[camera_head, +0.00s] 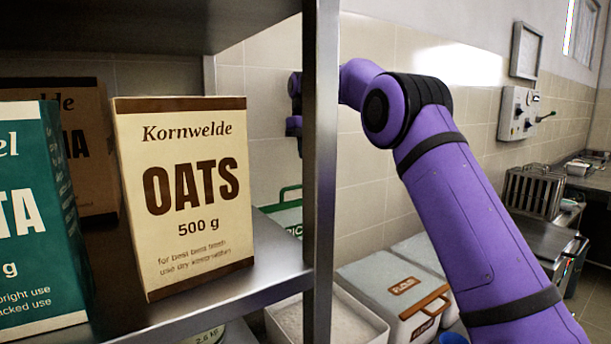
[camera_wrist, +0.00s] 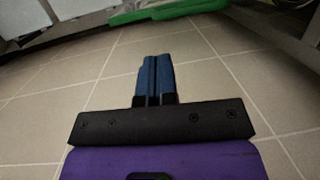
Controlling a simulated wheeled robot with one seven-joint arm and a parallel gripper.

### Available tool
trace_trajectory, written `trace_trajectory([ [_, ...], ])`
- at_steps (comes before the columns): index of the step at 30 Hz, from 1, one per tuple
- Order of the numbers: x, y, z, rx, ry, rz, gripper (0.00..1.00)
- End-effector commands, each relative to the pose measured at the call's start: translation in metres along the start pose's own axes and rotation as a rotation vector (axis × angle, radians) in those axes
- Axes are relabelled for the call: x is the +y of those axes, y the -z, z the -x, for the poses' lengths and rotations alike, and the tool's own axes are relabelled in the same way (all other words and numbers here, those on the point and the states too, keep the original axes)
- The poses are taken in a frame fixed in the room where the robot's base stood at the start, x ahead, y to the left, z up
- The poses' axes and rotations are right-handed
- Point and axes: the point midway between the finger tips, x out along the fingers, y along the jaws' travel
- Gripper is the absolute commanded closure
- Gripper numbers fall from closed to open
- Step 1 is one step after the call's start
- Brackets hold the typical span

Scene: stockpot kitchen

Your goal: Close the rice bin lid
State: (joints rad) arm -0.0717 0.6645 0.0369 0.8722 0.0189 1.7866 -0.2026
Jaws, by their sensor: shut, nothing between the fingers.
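In the head view a pale lid with a green handle (camera_head: 290,190) stands raised behind the shelf post. Part of its green lettering, seemingly "RIC", shows below the handle. In front of it is an open white bin (camera_head: 362,306) with whitish contents, partly hidden by the post and shelf. My gripper (camera_wrist: 158,62) shows in the wrist view with its blue fingers shut and empty over the tiled floor. It touches nothing there. In the head view my purple arm reaches behind the post, and my fingertips cannot be made out.
A metal shelf (camera_head: 262,283) with an oats box (camera_head: 185,190) and a teal box (camera_head: 40,220) fills the left. A closed flour bin (camera_head: 400,290) stands right of the open bin. The wrist view shows a green object (camera_wrist: 160,12) at the top and clear floor below.

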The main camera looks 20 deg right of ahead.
Motion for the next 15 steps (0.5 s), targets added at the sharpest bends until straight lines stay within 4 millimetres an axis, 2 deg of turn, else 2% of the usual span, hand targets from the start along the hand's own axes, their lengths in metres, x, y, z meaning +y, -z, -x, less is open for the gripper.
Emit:
trace_trajectory([
  [9,0.0,-0.001,-0.048,-0.002,0.0,0.0,1.0],
  [15,0.0,-0.001,-0.062,-0.001,0.0,0.0,1.0],
])
